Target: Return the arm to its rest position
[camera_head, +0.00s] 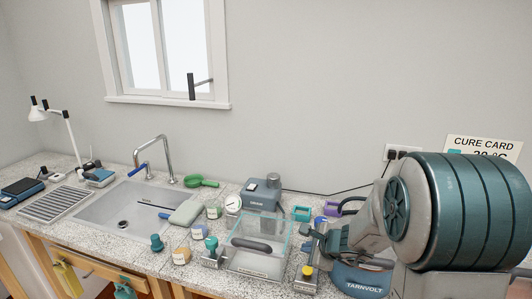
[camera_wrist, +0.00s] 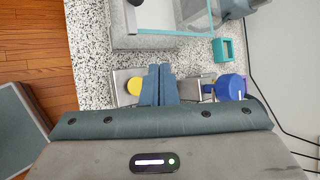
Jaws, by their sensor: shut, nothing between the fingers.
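My gripper (camera_wrist: 159,70) is shut and empty in the wrist view, its two blue-grey fingers together. It is over a metal fixture (camera_wrist: 122,78) with a yellow knob (camera_wrist: 134,86) to the left of the fingers and a blue knob (camera_wrist: 230,87) to their right. The head view shows my arm at the right, reaching over the counter; its fingertips are hard to make out there. The yellow knob also shows in the head view (camera_head: 307,271). How far the fingers are above the fixture is hard to tell.
A clear-walled box (camera_head: 258,245) stands left of my arm, with a teal frame (camera_head: 300,213) and a grey device (camera_head: 263,193) behind it. Jars and the sink (camera_head: 125,212) are further left. A cable runs along the wall. Wood floor (camera_wrist: 35,45) shows beyond the counter edge.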

